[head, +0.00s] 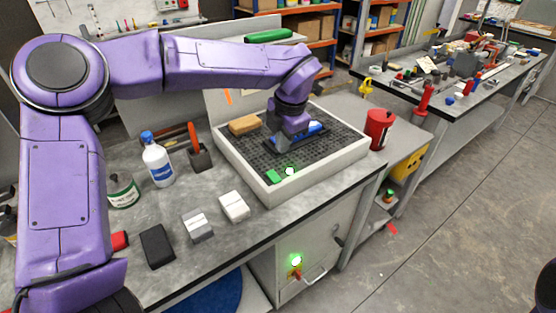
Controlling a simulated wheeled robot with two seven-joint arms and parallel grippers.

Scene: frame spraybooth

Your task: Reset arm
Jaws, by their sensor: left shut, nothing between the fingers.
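My left arm comes in from the left and reaches over a white-rimmed tray with a dark grid floor (345,167). My left gripper (280,146) points down at the grid, beside a blue object (311,129). Its fingers look shut and hold nothing; the fingertips are small and partly hard to make out. A tan block (244,124) lies on the grid left of the gripper. A green block (273,177) and a small white round thing (290,171) are at the near side of the tray. My right gripper is not in view.
A white bottle with a blue cap (158,163), a tin (123,191), a dark holder (199,157) and several small blocks (233,206) stand on the bench left of the tray. A red can (379,130) stands to its right. A cluttered second bench is at the far right.

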